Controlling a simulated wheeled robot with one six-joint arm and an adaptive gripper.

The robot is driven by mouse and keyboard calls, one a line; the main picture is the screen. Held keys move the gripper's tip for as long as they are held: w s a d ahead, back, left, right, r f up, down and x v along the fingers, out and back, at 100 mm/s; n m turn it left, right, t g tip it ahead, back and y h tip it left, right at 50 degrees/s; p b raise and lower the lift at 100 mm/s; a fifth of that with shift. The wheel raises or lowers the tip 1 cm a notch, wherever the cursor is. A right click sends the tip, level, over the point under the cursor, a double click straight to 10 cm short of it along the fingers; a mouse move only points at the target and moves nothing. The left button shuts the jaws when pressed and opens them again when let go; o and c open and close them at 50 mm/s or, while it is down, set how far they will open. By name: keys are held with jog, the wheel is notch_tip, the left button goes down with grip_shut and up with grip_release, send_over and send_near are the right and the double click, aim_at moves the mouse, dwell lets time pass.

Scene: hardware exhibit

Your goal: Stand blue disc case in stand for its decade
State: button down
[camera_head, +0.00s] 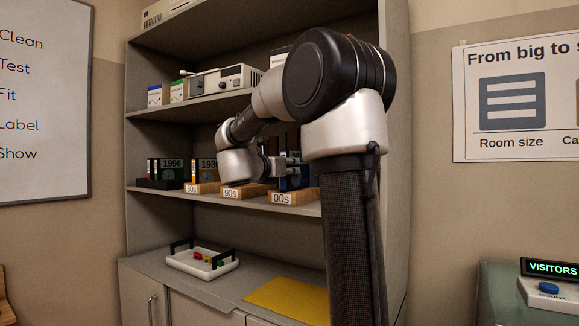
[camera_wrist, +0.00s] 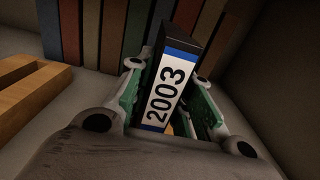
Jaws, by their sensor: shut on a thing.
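The blue disc case (camera_wrist: 168,90) has a white spine label reading 2003 with blue bands and a dark end. In the wrist view my gripper (camera_wrist: 170,105) is shut on it, with green-padded fingers on both sides. In the head view the blue case (camera_head: 297,180) is just above or at the wooden stand labelled 00s (camera_head: 288,198), partly hidden by my gripper (camera_head: 284,166). I cannot tell whether the case touches the stand. The stand labelled 90s (camera_head: 243,191) is to its left, and another wooden stand (camera_head: 203,188) is farther left.
Cases marked 1996 (camera_head: 170,170) and 1980-something (camera_head: 207,169) stand at the left of the shelf. A row of coloured spines (camera_wrist: 110,35) is behind my gripper. A white tray (camera_head: 203,264) and yellow mat (camera_head: 290,298) lie on the lower counter.

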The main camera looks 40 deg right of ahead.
jog(key=shift+f, duration=1.25)
jog(key=c, duration=1.2)
grip_release()
jog(key=v, duration=0.8)
